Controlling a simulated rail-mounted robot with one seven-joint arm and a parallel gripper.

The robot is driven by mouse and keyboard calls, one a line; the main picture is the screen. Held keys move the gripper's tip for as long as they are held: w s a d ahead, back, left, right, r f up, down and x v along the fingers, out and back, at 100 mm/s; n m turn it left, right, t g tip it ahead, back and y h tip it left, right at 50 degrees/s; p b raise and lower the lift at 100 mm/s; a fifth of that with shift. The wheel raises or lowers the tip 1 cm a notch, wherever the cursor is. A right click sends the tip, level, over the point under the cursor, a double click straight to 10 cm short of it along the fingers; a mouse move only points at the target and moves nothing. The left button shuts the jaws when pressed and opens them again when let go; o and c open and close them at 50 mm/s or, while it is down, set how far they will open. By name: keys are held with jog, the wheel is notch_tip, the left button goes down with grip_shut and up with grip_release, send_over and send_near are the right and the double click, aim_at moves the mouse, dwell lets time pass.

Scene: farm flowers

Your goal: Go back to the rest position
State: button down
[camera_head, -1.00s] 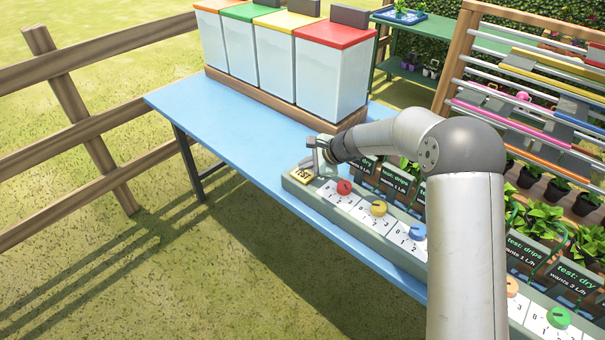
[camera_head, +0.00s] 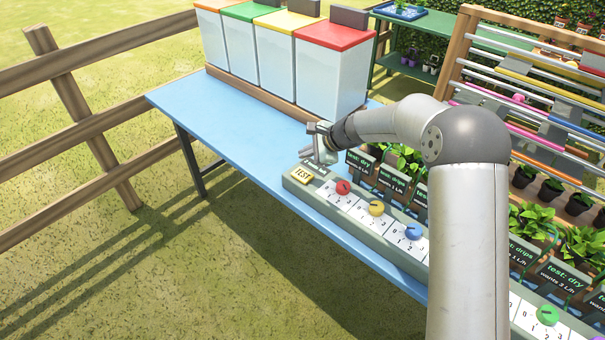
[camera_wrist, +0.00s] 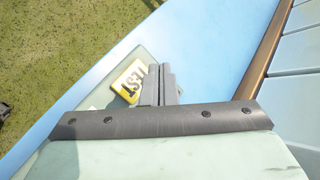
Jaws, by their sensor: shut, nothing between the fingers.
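My gripper (camera_head: 322,158) is at the left end of the grey-green control panel, above it and a little behind the yellow TEST plate (camera_head: 303,175). In the wrist view the two dark fingers of my gripper (camera_wrist: 168,80) are together with nothing between them. The TEST plate also shows there, just left of the fingertips (camera_wrist: 130,82). The gap between the fingers and the panel is hard to judge.
A blue table (camera_head: 235,115) carries the panel with red (camera_head: 343,187), yellow (camera_head: 376,208) and blue (camera_head: 413,231) knobs. Several white bins with coloured lids (camera_head: 330,75) stand at the back. Potted plants with signs (camera_head: 395,178) line the panel's far side. A wooden fence (camera_head: 90,140) is at left.

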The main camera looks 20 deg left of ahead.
dwell(0.4)
jog(key=s+d+r+n+h, duration=0.35)
jog(key=s+d, duration=0.45)
jog(key=d, duration=0.3)
jog(key=s+d+r+n+h, duration=0.2)
jog(key=s+d+r+n, duration=0.25)
jog(key=s+d, duration=0.55)
jog(key=s+d+n+g+h, duration=0.2)
jog(key=s+d+n+h, duration=0.2)
jog(key=s+d, duration=1.25)
notch_tip(320, 180, down, 28)
jog(key=s+b, duration=0.2)
jog(key=b, duration=2.4)
jog(key=shift+a+g, duration=0.25)
jog(key=shift+g, duration=0.05)
jog(key=shift+f, duration=0.1)
